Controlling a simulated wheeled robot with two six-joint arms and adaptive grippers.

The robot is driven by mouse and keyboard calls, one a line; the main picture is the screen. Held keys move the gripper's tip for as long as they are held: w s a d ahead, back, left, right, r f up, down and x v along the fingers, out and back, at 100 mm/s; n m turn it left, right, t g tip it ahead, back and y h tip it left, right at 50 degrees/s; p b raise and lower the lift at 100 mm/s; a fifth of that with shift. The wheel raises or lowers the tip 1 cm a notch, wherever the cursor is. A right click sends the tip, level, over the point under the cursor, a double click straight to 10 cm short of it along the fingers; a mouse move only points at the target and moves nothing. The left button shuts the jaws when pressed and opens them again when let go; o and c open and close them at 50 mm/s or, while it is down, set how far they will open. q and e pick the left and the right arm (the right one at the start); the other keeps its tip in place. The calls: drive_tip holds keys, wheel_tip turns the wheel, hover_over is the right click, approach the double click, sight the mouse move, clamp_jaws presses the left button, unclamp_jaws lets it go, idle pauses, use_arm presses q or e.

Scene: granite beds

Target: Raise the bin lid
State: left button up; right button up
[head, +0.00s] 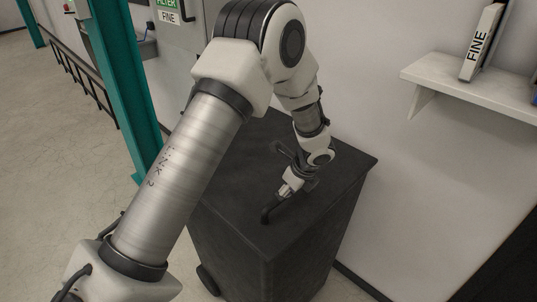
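A dark grey bin (245,262) stands against the wall, with its flat dark lid (232,192) lying level on top. A black bar handle (268,213) sits on the lid near its front edge. My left arm reaches over the lid from the left. My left gripper (288,190) points down at the handle, and its fingertips are at or around the bar. The fingers are small and partly hidden, so I cannot tell whether they are closed on it. My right gripper is not in view.
A white wall shelf (450,82) at the upper right holds a white item marked FINE (482,42). A teal post (122,85) stands left of the bin, near a grey cabinet (182,50). Open floor (60,170) lies at the left.

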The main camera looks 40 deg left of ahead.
use_arm(q)
drive_tip(key=p+v, duration=0.6)
drive_tip(key=v, duration=1.2)
